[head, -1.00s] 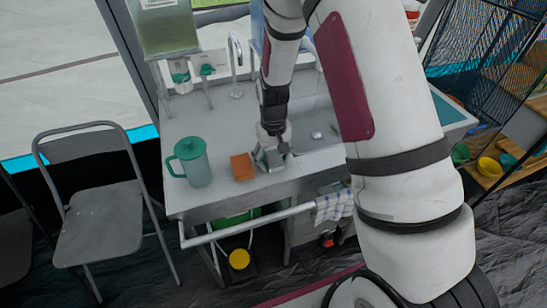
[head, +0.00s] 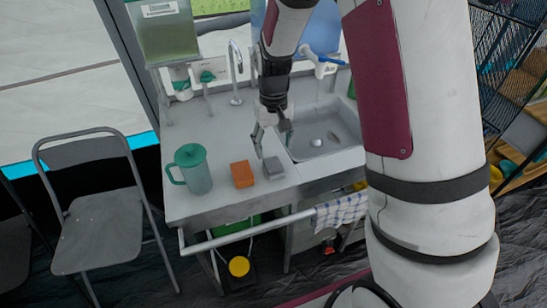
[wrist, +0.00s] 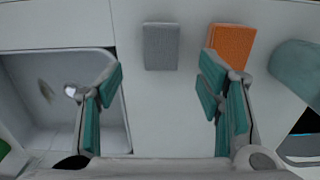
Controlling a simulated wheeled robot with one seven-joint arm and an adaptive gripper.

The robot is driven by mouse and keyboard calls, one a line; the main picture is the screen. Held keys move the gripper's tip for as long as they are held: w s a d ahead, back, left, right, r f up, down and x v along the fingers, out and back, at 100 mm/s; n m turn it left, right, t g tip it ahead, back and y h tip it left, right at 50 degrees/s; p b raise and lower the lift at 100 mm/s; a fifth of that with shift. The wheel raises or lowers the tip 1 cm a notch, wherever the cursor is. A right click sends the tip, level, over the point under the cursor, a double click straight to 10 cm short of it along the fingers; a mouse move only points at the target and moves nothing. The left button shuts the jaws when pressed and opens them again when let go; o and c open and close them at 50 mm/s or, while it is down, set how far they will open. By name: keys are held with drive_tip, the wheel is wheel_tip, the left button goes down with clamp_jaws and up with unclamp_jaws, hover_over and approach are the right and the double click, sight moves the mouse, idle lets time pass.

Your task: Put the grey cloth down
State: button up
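The grey cloth (head: 274,168) is a small folded block lying on the counter, just right of an orange block (head: 242,174). In the wrist view the grey cloth (wrist: 161,46) lies flat on the white counter beyond my fingers, with nothing touching it. My gripper (head: 272,140) is above the counter behind the cloth, near the sink's left edge. In the wrist view my gripper (wrist: 160,95) is open, its teal-padded fingers wide apart with nothing between them.
The orange block also shows in the wrist view (wrist: 231,45). A green lidded jug (head: 194,172) stands left of it. The sink (head: 325,132) is to the right. A checked towel (head: 340,211) hangs on the front rail. A folding chair (head: 98,225) stands at the left.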

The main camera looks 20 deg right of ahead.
sight(274, 163)
drive_tip(key=s+r+t, duration=0.1)
drive_tip(key=s+r, duration=0.4)
drive_tip(key=r, duration=0.4)
drive_tip(key=s+r+t, duration=0.1)
drive_tip(key=s+r, duration=0.4)
drive_tip(key=r, duration=0.4)
drive_tip(key=s+r+t, duration=0.1)
drive_tip(key=s+r, duration=0.1)
drive_tip(key=s, duration=0.5)
drive_tip(key=s+r+t, duration=0.1)
drive_tip(key=s+r, duration=0.1)
drive_tip(key=s, duration=0.6)
drive_tip(key=shift+s+d+r+t, duration=0.15)
drive_tip(key=shift+d+r+t, duration=0.1)
drive_tip(key=shift+t, duration=0.15)
